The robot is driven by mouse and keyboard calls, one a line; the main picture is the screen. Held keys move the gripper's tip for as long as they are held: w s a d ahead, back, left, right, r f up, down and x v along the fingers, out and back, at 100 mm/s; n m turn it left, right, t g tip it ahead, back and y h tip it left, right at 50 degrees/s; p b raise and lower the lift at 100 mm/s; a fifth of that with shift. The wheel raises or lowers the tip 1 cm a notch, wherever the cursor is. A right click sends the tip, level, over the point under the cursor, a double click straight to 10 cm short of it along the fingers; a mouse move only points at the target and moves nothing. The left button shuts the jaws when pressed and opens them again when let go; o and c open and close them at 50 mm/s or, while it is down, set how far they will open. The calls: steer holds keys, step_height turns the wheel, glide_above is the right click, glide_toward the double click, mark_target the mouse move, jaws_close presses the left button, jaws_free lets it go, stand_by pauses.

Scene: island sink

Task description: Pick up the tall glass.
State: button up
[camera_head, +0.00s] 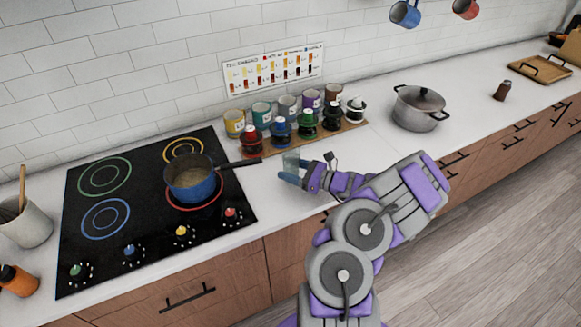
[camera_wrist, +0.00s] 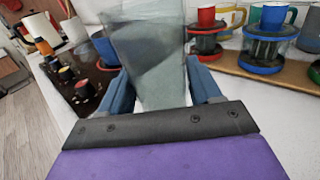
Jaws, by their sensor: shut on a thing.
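The tall glass is clear and slightly grey-green. In the wrist view the tall glass (camera_wrist: 150,55) stands between the two blue fingers of my gripper (camera_wrist: 155,92), which are shut on it. In the head view the glass (camera_head: 291,161) shows small at the tip of my gripper (camera_head: 289,176), over the white counter right of the stove. It looks about upright. I cannot tell whether its base touches the counter.
A blue pot (camera_head: 190,183) sits on the black stove (camera_head: 100,235), its handle pointing toward the glass. Several coloured mugs and jars stand on a wooden board (camera_head: 350,127) behind the glass. Counter between is clear.

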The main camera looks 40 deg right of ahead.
steer(key=s+a+r+p, duration=0.1)
steer(key=s+a+p, duration=0.2)
steer(key=s+a, duration=0.5)
steer(key=shift+s+a+r, duration=0.2)
steer(key=shift+s+r, duration=0.05)
steer(key=shift+s, duration=1.65)
steer(key=shift+a, duration=0.1)
steer(key=w+a+r+n+g+y, duration=0.2)
steer(key=w+a+r+y, duration=0.1)
steer(key=w+a, duration=0.7)
steer(key=w+a+r+n+g+y, duration=0.3)
steer(key=w+a+r, duration=0.3)
steer(key=w+a, duration=0.5)
steer(key=shift+a, duration=0.4)
